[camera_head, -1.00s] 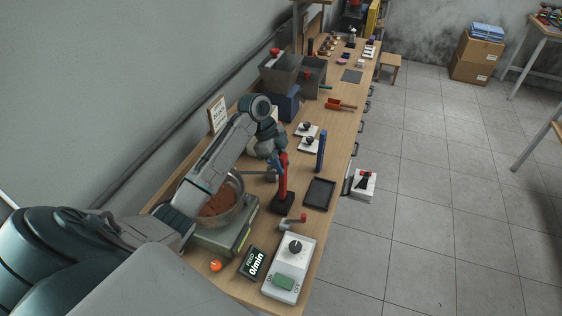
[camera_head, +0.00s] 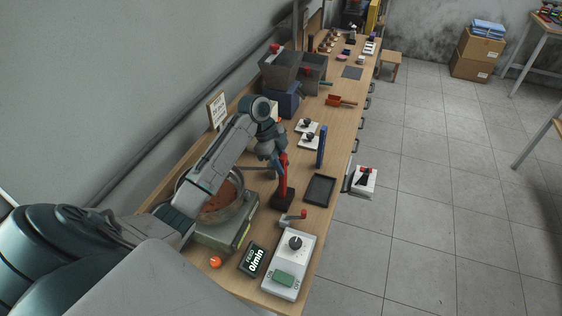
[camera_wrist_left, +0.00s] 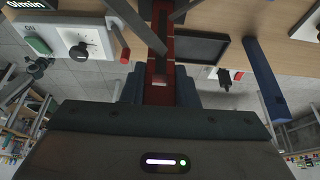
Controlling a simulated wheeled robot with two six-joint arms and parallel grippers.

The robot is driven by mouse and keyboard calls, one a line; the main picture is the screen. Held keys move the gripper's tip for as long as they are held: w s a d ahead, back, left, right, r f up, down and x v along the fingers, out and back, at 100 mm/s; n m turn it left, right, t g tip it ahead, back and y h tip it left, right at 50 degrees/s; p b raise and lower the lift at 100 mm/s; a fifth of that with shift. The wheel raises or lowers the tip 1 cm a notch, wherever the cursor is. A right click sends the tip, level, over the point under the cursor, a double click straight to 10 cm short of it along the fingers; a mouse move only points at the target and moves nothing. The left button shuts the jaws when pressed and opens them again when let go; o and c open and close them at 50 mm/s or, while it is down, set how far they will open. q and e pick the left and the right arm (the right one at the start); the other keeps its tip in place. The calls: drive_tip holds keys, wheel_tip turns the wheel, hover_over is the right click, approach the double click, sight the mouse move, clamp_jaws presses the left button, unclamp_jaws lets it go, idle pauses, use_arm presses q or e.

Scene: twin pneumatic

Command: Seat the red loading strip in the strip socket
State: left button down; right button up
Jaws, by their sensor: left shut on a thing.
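The red loading strip (camera_head: 283,174) stands upright over a dark block (camera_head: 283,200), which appears to be the strip socket, on the bench. From here I cannot tell whether the strip's lower end is inside the block. My left gripper (camera_head: 279,157) is shut on the upper part of the strip. In the left wrist view the red strip (camera_wrist_left: 161,85) runs away from the jaws, with a dark band along its middle. My right gripper is not in view.
A blue upright strip (camera_head: 321,146) and a black tray (camera_head: 319,190) stand to the right. A white control box (camera_head: 289,265) with a knob and a red-handled part (camera_head: 291,218) are in front. A metal bowl (camera_head: 240,208) of brown material sits left.

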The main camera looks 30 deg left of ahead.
use_arm(q)
drive_tip(key=shift+f+b, duration=0.45)
drive_tip(key=shift+f, duration=0.65)
drive_tip(key=c, duration=1)
unclamp_jaws()
drive_tip(key=shift+c, duration=0.2)
drive_tip(key=shift+a+r+b, duration=0.25)
drive_tip(key=shift+r+b, duration=0.1)
drive_tip(key=shift+r, duration=0.15)
drive_tip(key=b+v, duration=0.2)
drive_tip(key=v, duration=0.7)
drive_tip(key=shift+r, duration=0.4)
drive_tip(key=shift+s, duration=0.1)
